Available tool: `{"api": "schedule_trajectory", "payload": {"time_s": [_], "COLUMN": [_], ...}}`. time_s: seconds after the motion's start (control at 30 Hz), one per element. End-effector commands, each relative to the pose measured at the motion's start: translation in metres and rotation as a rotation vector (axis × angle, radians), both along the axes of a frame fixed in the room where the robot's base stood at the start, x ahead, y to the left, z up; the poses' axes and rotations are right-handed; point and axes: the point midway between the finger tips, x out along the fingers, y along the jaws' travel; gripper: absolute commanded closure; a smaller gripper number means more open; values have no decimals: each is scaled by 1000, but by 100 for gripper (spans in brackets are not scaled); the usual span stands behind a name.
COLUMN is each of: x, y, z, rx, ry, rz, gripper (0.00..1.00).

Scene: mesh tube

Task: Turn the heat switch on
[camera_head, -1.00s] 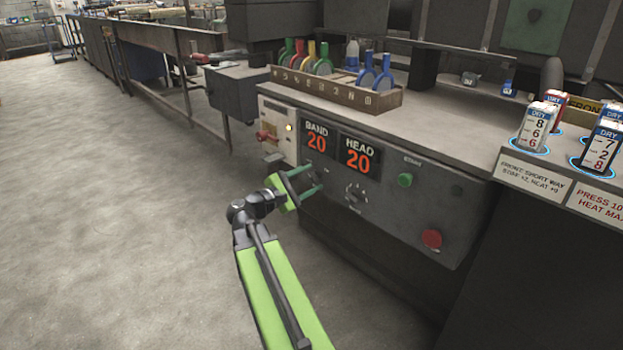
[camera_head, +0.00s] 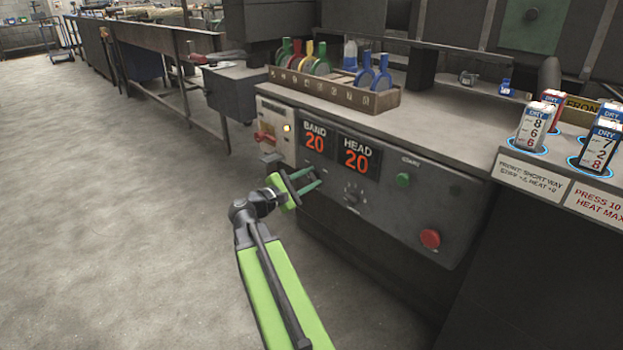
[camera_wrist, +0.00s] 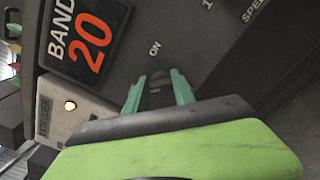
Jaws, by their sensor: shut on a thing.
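My gripper (camera_head: 307,179), with green fingers, is at the front panel just below the BAND display (camera_head: 314,138), which reads 20. In the wrist view the fingers are shut on a small dark switch (camera_wrist: 157,88) on the panel. The word ON is printed beside this switch. I cannot read a heat label on it. The fingers and the gripper body hide most of it, so I cannot tell which way it is set. The HEAD display (camera_head: 358,155) beside the BAND display also reads 20.
A dark knob (camera_head: 353,193), a green START button (camera_head: 403,180) and a red button (camera_head: 430,239) sit farther right on the panel. A white box (camera_head: 273,128) with a lit yellow lamp and a red handle stands close to the left. The floor on the left is clear.

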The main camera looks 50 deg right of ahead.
Motion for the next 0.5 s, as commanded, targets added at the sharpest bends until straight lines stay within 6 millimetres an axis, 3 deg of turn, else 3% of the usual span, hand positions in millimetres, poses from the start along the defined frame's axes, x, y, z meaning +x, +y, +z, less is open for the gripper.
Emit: {"api": "schedule_trajectory", "payload": {"time_s": [0.27,0.5], "x": [-1,-2], "y": [5,6], "z": [-3,-4], "rx": [-3,-16], "ry": [-113,-316], "rz": [-1,-1], "gripper": [100,100]}}
